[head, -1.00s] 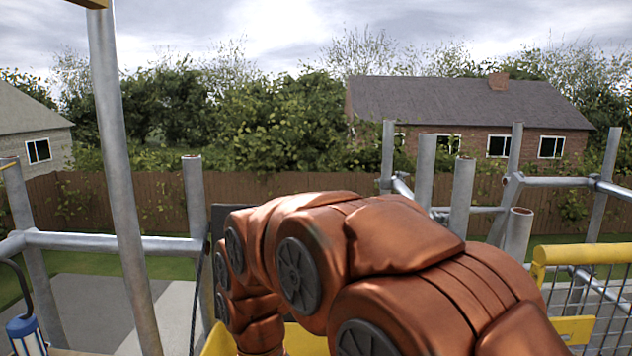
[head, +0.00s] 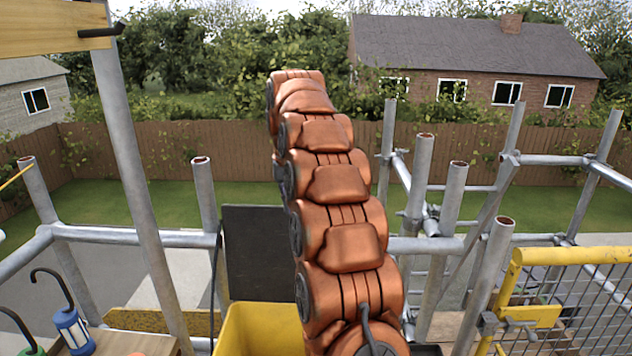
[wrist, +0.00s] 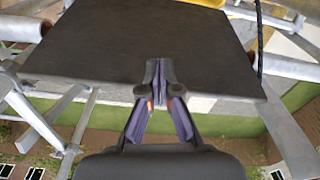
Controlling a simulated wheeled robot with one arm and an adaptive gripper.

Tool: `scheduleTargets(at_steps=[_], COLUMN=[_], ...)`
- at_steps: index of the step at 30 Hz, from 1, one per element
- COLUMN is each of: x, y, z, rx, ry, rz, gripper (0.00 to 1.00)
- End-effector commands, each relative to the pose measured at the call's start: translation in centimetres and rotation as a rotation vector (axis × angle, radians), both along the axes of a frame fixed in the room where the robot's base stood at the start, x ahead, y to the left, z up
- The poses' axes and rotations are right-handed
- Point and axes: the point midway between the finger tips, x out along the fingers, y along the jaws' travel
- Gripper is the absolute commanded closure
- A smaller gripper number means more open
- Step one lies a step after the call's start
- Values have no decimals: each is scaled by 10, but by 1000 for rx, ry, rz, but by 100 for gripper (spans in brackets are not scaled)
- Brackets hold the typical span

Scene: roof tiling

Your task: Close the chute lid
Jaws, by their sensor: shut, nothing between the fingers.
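The chute lid is a flat dark grey panel (head: 252,255) standing upright at the back of the yellow chute (head: 258,330) in the head view; my arm covers its right part. In the wrist view the lid (wrist: 110,45) fills the upper middle, with a sliver of the yellow chute (wrist: 205,3) above it. My gripper (wrist: 160,68) is shut and empty, its fingertips overlapping the lid near its lower edge in that picture. I cannot tell whether they touch it. In the head view the gripper is hidden behind my arm.
Grey scaffold poles (head: 140,190) stand left and right of the chute. A yellow-framed mesh gate (head: 570,300) is at the right. A blue lantern (head: 73,328) stands at the lower left. A dark cable (head: 214,280) hangs beside the lid's left edge.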

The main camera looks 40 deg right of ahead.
Motion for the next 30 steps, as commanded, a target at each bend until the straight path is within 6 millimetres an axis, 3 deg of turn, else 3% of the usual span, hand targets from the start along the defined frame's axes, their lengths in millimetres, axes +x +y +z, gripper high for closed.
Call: scheduleTargets(at_steps=[1,3,12,20,30], x=[9,16,33,35,34], y=[-15,-35,-96,-111,-114], z=[18,30,62,64,46], rx=[-6,-15,-48,-56,-55], ry=[-11,-24,-63,-73,-73], rz=[-26,-61,-174,-203,-206], gripper=[100,100,100,100,100])
